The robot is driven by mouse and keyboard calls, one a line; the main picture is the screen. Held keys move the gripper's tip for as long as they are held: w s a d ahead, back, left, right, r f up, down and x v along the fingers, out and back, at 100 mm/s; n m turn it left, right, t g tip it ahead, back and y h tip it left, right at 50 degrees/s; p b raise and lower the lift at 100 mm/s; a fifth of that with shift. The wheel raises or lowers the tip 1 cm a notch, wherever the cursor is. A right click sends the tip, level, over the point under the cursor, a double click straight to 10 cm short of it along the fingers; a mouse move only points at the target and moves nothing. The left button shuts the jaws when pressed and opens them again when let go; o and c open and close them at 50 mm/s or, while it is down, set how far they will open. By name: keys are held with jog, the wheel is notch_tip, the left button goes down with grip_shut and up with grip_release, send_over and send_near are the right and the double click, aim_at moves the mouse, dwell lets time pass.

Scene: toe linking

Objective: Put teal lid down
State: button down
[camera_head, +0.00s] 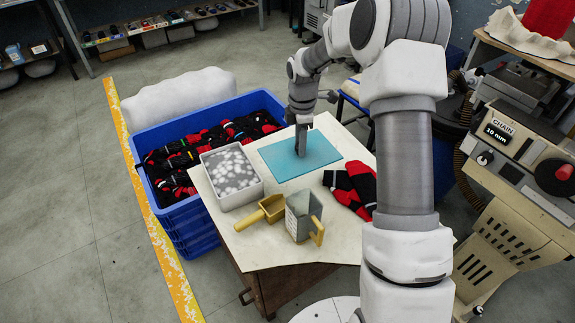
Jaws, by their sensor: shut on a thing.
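The teal lid (318,148) is a flat rectangle at the far middle of the table, level, on or just above the tabletop; I cannot tell which. The fingertips are small here, and the exact grip is hard to see.
An open light bin (262,190) of grey and white pieces stands left of the lid on the table (240,240). A yellow scoop (247,220), a metal holder (289,219) and red-black socks (340,186) are nearby. A blue crate (186,213) of socks adjoins the table.

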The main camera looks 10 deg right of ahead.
jog(key=shift+w+f+n, duration=0.4)
jog(key=shift+f+n, duration=0.1)
jog(key=shift+f, duration=0.05)
jog(key=w+f+b, duration=0.1)
jog(key=w+f, duration=0.1)
jog(key=w, duration=0.1)
jog(key=w+a+f, duration=0.1)
jog(key=w+f, duration=0.1)
jog(key=w, duration=0.2)
jog(key=w+f+b, duration=0.1)
jog(key=w+f, duration=0.2)
jog(key=w, duration=0.1)
jog(key=shift+w+a+b, duration=0.2)
jog(key=shift+a+b, duration=0.05)
jog(key=shift+b, duration=0.1)
jog(key=shift+f+b, duration=0.6)
jog(key=shift+f, duration=1.35)
jog(key=shift+f, duration=0.2)
jog(key=c, duration=0.6)
grip_release()
jog(key=shift+o, duration=0.2)
jog(key=shift+r, duration=0.1)
